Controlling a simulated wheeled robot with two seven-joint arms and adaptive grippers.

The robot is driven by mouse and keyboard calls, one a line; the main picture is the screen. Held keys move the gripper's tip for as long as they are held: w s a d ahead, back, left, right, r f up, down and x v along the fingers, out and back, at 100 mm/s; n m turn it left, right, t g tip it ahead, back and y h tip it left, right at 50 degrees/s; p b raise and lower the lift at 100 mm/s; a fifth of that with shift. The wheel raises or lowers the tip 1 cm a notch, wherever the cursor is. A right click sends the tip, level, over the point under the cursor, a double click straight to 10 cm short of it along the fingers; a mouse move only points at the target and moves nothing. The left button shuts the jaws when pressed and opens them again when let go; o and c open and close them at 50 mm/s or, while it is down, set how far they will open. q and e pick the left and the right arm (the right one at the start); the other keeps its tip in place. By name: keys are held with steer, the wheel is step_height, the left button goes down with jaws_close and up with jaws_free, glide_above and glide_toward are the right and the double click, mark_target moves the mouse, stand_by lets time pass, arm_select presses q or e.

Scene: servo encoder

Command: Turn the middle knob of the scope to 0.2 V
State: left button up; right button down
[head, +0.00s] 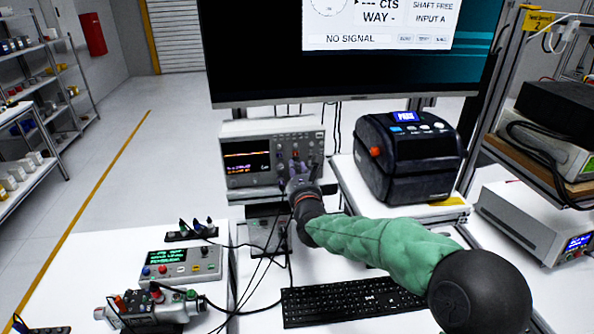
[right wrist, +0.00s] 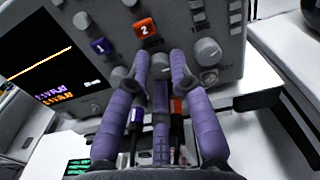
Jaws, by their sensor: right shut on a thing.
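The scope (head: 230,140) is a light grey box with a dark screen (head: 246,160) at the left of its front. The screen shows an orange trace and small text too small to read in the head view. My right gripper (head: 298,180) reaches the scope's front panel, right of the screen. In the right wrist view its two purple fingers (right wrist: 160,68) are shut on a small grey knob (right wrist: 160,62) below the orange button marked 2 (right wrist: 145,28). The fingers partly cover the knob, and its setting cannot be read. My left gripper is not in view.
A black label printer (head: 410,160) stands right of the scope. A monitor (head: 340,60) hangs above. A keyboard (head: 350,300), a green-screen box (head: 181,263) and loose black cables lie below. Other scope knobs (right wrist: 207,50) and plugged connectors sit close around the fingers.

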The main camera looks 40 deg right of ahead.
steer(key=n+b, duration=0.2)
steer(key=b, duration=0.1)
steer(key=n+b, duration=0.2)
steer(key=n, duration=0.2)
steer(key=n+b, duration=0.1)
steer(key=n, duration=0.1)
steer(key=shift+n, duration=0.3)
steer(key=shift+r+n+b, duration=0.1)
steer(key=shift+n+b, duration=0.25)
steer(key=shift+n, duration=1.15)
steer(key=c, duration=1.4)
jaws_free()
steer(key=shift+a, duration=0.1)
